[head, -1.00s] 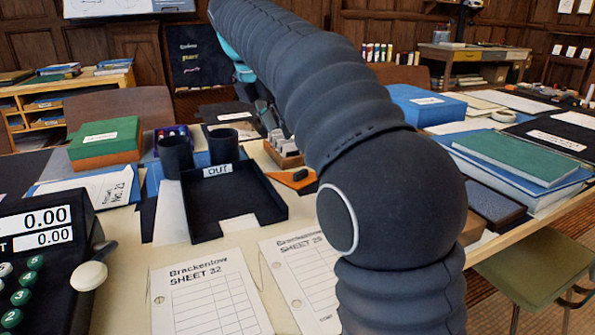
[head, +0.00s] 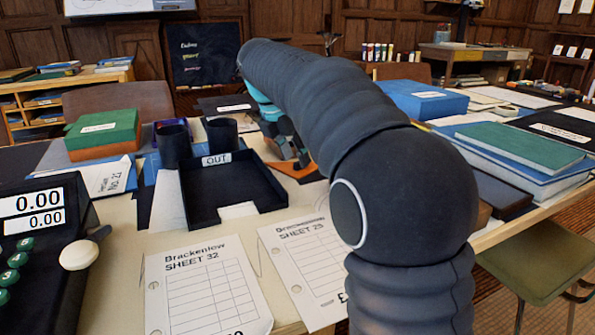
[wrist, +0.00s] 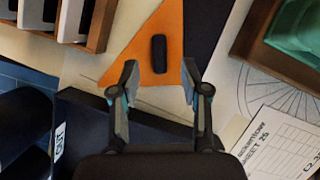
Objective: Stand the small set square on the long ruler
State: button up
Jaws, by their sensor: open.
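The small set square, a flat orange triangle (wrist: 182,28) with a black grip (wrist: 159,54), lies on the table in the wrist view. In the head view its orange edge (head: 301,171) shows just right of the OUT tray, partly hidden by my gripper. My gripper (wrist: 159,78) is open and empty, with its two fingertips apart on either side of the black grip's near end in the picture. In the head view my gripper (head: 290,150) is above the set square, partly covered by my arm. I cannot pick out the long ruler with certainty.
The black OUT tray (head: 183,196) is close on the left, with dark cups behind it. A wooden card box (wrist: 99,30) and a brown tray holding something green (wrist: 246,38) flank the set square. Printed sheets (head: 204,290) lie in front.

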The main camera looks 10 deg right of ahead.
jog(key=shift+x, duration=0.85)
grip_shut()
jog(key=shift+r, duration=0.1)
